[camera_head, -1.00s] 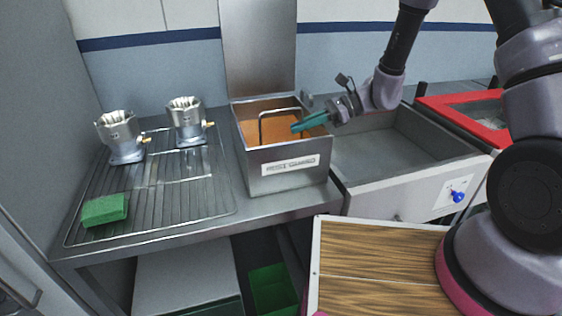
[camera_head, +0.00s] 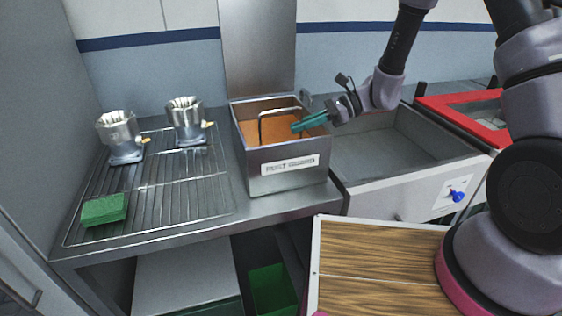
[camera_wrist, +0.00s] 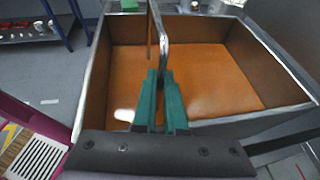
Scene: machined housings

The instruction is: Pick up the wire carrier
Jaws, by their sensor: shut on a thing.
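The wire carrier (camera_head: 261,128) shows as a thin metal hoop handle standing up out of the open metal tank (camera_head: 262,156). The tank holds an orange-brown liquid or lining, and the carrier's lower part is hidden. My gripper (camera_head: 297,127) reaches in from the right over the tank's right wall, with its teal fingers at the handle's right side. In the wrist view my gripper (camera_wrist: 161,75) is shut on the handle (camera_wrist: 160,35), whose bar runs up from between the fingertips.
A wire rack (camera_head: 165,185) on the left bears two metal housings (camera_head: 121,138) (camera_head: 186,121) and a green sponge (camera_head: 105,209). The tank's lid (camera_head: 258,45) stands up behind it. An empty grey basin (camera_head: 375,150) lies right, with a red-framed box (camera_head: 470,108) beyond.

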